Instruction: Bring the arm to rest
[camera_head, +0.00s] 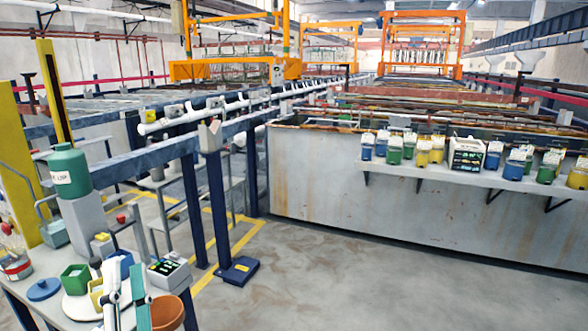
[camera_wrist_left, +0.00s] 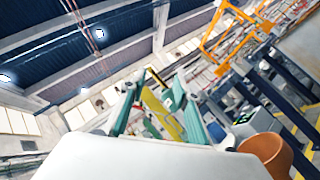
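My left gripper (camera_head: 124,270) is at the lower left of the head view, pointing up, in front of the cluttered table (camera_head: 50,312). Its white fingers with teal pads stand apart. In the left wrist view the two fingers (camera_wrist_left: 155,88) are also spread, with only background seen between them. I see nothing held in it. My right gripper and arm are not in either view.
Close around the left gripper are a terracotta pot (camera_head: 167,316), a display device (camera_head: 168,271), a green square container (camera_head: 75,279) and a blue disc (camera_head: 43,289). A green bottle (camera_head: 70,172) stands behind. A shelf (camera_head: 460,179) holds several jars. The floor (camera_head: 300,275) is clear.

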